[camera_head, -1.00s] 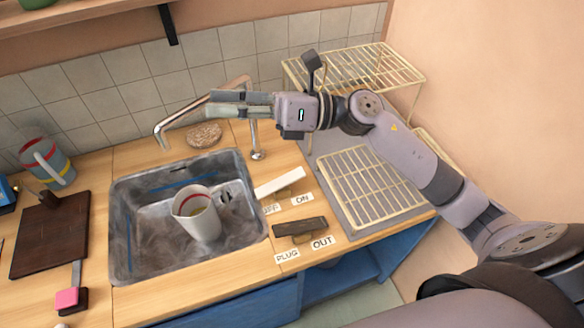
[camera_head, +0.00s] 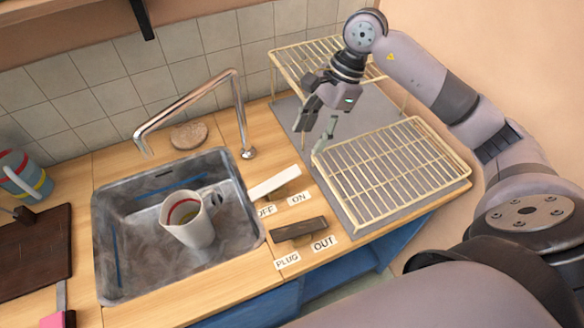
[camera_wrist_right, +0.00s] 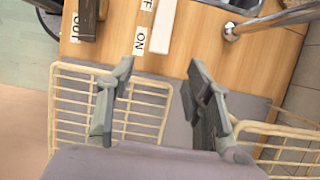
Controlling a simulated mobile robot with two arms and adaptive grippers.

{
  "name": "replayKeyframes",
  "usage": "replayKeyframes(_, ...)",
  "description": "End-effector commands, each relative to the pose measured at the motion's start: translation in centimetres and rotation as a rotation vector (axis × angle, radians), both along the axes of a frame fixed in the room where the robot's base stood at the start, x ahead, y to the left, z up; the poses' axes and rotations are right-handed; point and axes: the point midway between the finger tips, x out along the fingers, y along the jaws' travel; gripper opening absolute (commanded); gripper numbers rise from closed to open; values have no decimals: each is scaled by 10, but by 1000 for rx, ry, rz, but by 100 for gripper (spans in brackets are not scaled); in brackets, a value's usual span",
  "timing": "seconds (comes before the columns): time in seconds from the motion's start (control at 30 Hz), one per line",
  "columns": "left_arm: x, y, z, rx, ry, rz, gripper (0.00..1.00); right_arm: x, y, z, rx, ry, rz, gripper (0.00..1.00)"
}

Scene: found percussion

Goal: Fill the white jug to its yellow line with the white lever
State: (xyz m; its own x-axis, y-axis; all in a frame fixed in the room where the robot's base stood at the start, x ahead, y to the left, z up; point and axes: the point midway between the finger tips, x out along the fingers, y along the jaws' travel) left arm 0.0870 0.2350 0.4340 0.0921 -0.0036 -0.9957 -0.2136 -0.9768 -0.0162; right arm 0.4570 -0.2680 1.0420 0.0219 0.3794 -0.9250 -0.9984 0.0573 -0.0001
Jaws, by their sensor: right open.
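The white jug (camera_head: 188,229) stands upright in the sink, its handle to the right. A red line and a yellow line show on its inner wall; I cannot make out a water level. The white lever (camera_head: 274,183) lies on the counter right of the sink, by the OFF and ON labels; it also shows in the right wrist view (camera_wrist_right: 162,27). No stream shows below the spout of the tap (camera_head: 190,108). My right gripper (camera_head: 314,138) is open and empty, fingers pointing down, behind and right of the lever and apart from it. My left gripper is out of view.
A dark lever (camera_head: 298,229) with PLUG and OUT labels sits just in front of the white one. A wire rack (camera_head: 395,170) stands at right, another (camera_head: 290,58) behind. A round brown sponge-like piece (camera_head: 189,135) lies behind the sink (camera_head: 105,225).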

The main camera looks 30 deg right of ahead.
Motion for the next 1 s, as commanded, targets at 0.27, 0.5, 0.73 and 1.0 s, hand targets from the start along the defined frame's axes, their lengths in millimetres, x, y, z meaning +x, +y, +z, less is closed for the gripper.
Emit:
replayKeyframes(0.27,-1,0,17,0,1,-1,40,0,25,-56,4,6,1,47)
replayKeyframes(0.5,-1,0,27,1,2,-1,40,1,42,-96,5,3,-1,47)
replayKeyframes(0.73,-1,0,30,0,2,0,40,2,48,-113,3,0,0,47)
replayKeyframes(1.0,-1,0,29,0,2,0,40,2,48,-115,3,0,0,47)
